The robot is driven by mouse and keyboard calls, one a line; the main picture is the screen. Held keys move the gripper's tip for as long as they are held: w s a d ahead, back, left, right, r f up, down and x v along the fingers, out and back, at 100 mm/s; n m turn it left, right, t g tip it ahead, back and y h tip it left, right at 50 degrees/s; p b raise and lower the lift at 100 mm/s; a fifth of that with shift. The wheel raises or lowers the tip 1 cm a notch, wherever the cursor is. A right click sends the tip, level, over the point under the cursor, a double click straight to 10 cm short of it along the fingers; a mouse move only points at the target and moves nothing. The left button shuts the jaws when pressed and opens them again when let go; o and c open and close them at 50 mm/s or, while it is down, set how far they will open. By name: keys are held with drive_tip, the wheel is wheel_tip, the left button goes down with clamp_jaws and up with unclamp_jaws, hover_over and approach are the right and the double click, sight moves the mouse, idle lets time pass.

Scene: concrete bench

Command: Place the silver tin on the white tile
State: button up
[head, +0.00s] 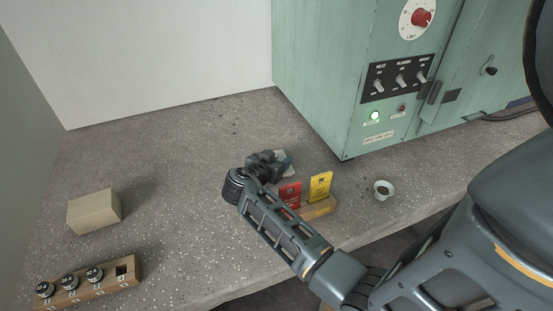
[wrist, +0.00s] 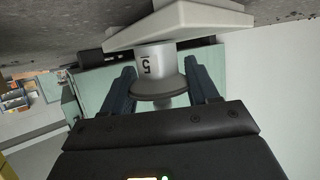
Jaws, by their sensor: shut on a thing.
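My gripper (head: 268,165) is low over the middle of the bench in the head view. In the wrist view my gripper (wrist: 163,82) is shut on the silver tin (wrist: 152,57), a pale grey cylinder marked 5 with a wider rim and a knob on the gripper side. The white tile (wrist: 180,27) is a pale slab at the tin's far end. I cannot tell whether tin and tile touch. In the head view the tile (head: 288,158) shows only partly behind my gripper, and the tin is hidden.
A wooden rack (head: 75,290) with several round-topped items and one empty slot stands lower left, near a beige block (head: 94,211). Red (head: 290,194) and yellow (head: 320,186) cards stand beside my arm.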

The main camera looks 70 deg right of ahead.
drive_tip(key=shift+f, duration=0.1)
drive_tip(key=o, duration=1.4)
drive_tip(key=b+v, duration=0.1)
drive_tip(key=v, duration=1.1)
